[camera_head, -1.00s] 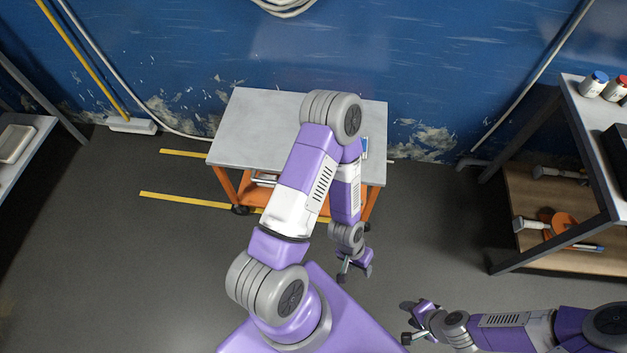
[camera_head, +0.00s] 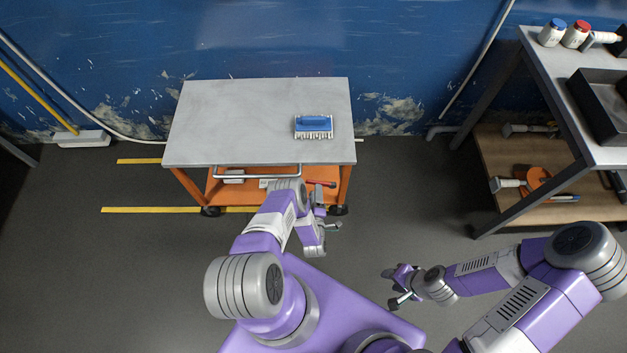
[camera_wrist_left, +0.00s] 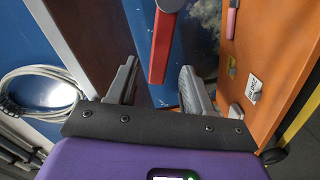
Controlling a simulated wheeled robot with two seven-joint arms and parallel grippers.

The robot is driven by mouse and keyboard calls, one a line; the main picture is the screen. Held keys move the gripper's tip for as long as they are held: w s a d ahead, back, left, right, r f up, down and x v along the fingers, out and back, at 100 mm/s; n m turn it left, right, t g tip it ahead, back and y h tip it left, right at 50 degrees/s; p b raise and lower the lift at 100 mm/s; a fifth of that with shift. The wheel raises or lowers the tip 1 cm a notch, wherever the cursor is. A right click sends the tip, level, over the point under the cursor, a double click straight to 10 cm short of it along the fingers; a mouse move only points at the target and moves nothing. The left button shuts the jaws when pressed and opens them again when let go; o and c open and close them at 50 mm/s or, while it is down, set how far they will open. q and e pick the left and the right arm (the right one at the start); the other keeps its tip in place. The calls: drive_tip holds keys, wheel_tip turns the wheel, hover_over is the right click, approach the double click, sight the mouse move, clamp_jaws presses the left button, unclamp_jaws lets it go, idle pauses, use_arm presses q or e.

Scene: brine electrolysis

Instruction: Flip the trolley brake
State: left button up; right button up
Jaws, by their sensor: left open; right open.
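The trolley (camera_head: 240,140) has a grey top and an orange frame and stands against the blue wall. A red lever (camera_head: 320,183), which looks like the brake, sticks out under the right part of its top. It also shows as a red bar (camera_wrist_left: 160,48) in the left wrist view, ahead of and between the open fingers, not visibly touched. My left gripper (camera_head: 326,230) is open and empty, by the trolley's front right. In the left wrist view the left gripper (camera_wrist_left: 160,85) has its fingers wide apart. My right gripper (camera_head: 391,287) is open and empty over the floor.
A blue brush-like thing (camera_head: 314,126) lies on the trolley top. A metal handle (camera_head: 255,172) runs along its front edge. A shelf table (camera_head: 560,90) with bottles and a black tray stands at the right. The floor between is clear.

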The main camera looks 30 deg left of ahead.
use_arm(q)
drive_tip(key=shift+s+a+n+y, duration=0.1)
drive_tip(key=shift+a+n+y, duration=0.2)
drive_tip(key=shift+n+y, duration=0.15)
drive_tip(key=b+x, duration=0.2)
drive_tip(key=x, duration=0.5)
drive_tip(key=shift+b, duration=0.3)
drive_tip(key=shift+c, duration=0.3)
drive_tip(key=shift+d, duration=0.1)
clamp_jaws()
